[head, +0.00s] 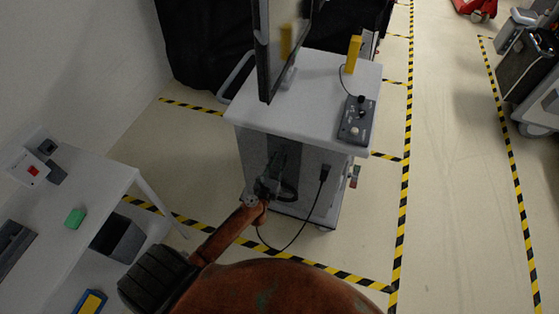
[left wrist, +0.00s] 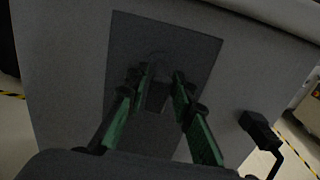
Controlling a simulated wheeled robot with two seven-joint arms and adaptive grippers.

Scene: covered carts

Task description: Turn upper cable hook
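The cart (head: 255,147) stands ahead of me, with a dark panel (left wrist: 202,55) on its near side. A dark shape that looks like the cable hook (left wrist: 157,96) shows dimly on that panel, between my left fingers. My left gripper (head: 275,184) is in front of the panel. In the left wrist view the two green fingers of the left gripper (left wrist: 160,76) are apart, one on each side of the hook. Whether they touch it I cannot tell. In the head view the gripper hides the hook. My right gripper is not in view.
A black plug (head: 324,174) with a hanging cable is right of my gripper; it also shows in the left wrist view (left wrist: 259,130). A monitor (head: 264,50) and control box (head: 356,120) are on the cart. A white table (head: 105,183) stands at left.

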